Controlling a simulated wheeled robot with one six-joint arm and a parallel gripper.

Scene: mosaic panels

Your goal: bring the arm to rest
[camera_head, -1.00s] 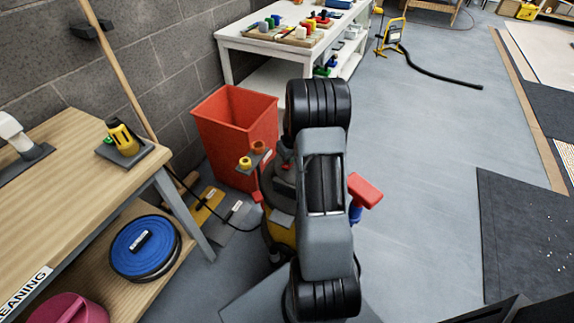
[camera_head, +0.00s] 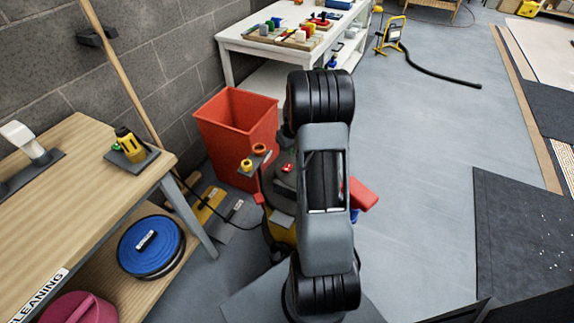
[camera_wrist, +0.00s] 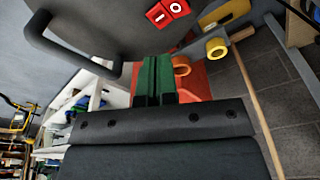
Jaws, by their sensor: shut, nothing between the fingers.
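My arm (camera_head: 325,190) stands folded in the middle of the head view, with black joints and grey links. It hides my gripper there. In the wrist view my gripper (camera_wrist: 156,78) shows at the centre, its two green-faced fingers together with nothing between them. An orange ring (camera_wrist: 181,66) and a yellow ring (camera_wrist: 215,48) sit right of the fingers.
A red bin (camera_head: 237,125) stands behind the machine, left of my arm. A wooden bench (camera_head: 70,190) is at the left, a white table (camera_head: 240,43) at the back. A red part (camera_head: 362,194) shows beside my arm.

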